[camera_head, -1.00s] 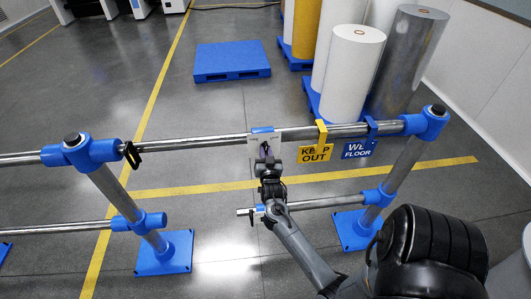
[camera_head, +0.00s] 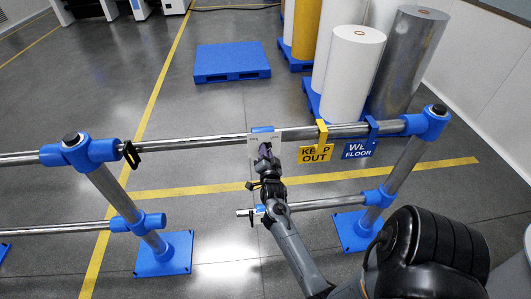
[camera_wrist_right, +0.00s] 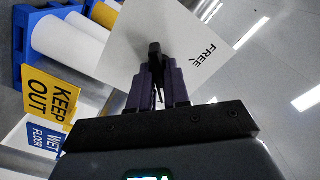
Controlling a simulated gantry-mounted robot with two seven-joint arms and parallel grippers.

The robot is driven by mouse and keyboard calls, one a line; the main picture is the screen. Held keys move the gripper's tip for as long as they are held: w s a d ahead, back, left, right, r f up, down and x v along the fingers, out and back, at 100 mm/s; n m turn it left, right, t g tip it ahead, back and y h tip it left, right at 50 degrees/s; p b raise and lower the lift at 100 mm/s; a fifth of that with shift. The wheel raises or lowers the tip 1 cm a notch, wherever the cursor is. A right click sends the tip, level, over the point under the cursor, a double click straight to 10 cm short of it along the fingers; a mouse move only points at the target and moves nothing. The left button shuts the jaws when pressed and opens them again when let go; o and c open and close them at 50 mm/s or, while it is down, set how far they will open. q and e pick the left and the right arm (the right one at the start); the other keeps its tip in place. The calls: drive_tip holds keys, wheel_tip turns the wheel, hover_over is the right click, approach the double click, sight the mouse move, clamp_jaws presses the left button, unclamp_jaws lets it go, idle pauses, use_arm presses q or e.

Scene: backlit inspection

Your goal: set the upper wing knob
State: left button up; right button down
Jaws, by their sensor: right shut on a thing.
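The upper wing knob (camera_wrist_right: 154,52) is black and stands out from a white plate (camera_wrist_right: 120,62) marked FREE in the right wrist view. The plate (camera_head: 254,152) also shows in the head view, hung on the upper rail by a blue bracket (camera_head: 262,129). My right gripper (camera_head: 265,150) is in front of the plate. Its purple-grey fingers are shut on the knob and hide part of it. In the wrist view the plate looks tilted, with the FREE mark to the right of the knob. My left gripper is not in view.
A yellow KEEP OUT sign (camera_head: 315,153) and a blue floor sign (camera_head: 359,149) hang just right of the plate. A black clip (camera_head: 131,155) is on the rail at left. A lower rail (camera_head: 320,203) runs beneath.

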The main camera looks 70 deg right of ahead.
idle(0.4)
drive_tip(key=c, duration=1.2)
unclamp_jaws()
drive_tip(key=shift+a, duration=0.15)
